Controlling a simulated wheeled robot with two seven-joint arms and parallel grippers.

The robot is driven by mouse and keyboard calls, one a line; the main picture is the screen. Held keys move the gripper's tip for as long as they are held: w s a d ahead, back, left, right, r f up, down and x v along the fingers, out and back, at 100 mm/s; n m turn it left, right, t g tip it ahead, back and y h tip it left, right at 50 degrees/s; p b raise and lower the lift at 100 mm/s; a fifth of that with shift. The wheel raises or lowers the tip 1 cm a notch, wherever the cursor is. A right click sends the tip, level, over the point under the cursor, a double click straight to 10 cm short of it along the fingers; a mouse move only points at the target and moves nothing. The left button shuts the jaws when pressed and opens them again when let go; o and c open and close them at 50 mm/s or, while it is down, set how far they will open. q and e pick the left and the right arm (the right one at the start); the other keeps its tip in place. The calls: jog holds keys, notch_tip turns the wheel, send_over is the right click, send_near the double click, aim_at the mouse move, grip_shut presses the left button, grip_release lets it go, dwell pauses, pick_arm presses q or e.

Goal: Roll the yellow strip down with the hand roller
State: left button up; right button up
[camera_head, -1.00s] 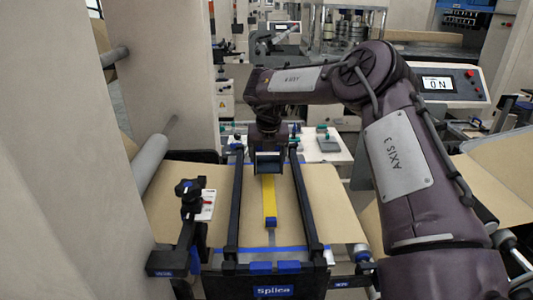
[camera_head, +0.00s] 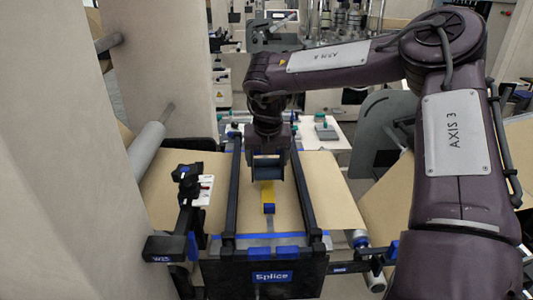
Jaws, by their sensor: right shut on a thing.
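The yellow strip (camera_head: 267,192) lies lengthwise on the brown kraft web (camera_head: 315,195), between two dark rails. A blue piece (camera_head: 269,208) sits at its near end. My right gripper (camera_head: 268,172) points down over the strip's far part and hides it. It is shut on a dark blue-grey thing (camera_head: 267,166), seemingly the hand roller, mostly hidden by the fingers. I cannot tell whether it touches the strip. My left gripper is not in view.
A splice plate (camera_head: 272,277) stands in front. A large beige wall fills the left side.

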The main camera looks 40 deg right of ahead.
jog(key=s+a, duration=0.2)
jog(key=s, duration=0.1)
jog(key=s+a, duration=0.1)
jog(key=shift+s+a+r, duration=0.2)
jog(key=shift+a+r, duration=0.1)
jog(key=shift+a, duration=0.1)
notch_tip(320, 180, down, 2)
jog(key=shift+s+b, duration=0.1)
jog(key=shift+b, duration=0.7)
jog(key=shift+f+b, duration=0.6)
jog(key=shift+f, duration=0.3)
jog(key=shift+f+b, duration=0.25)
jog(key=shift+b, duration=0.05)
jog(key=shift+d, duration=0.1)
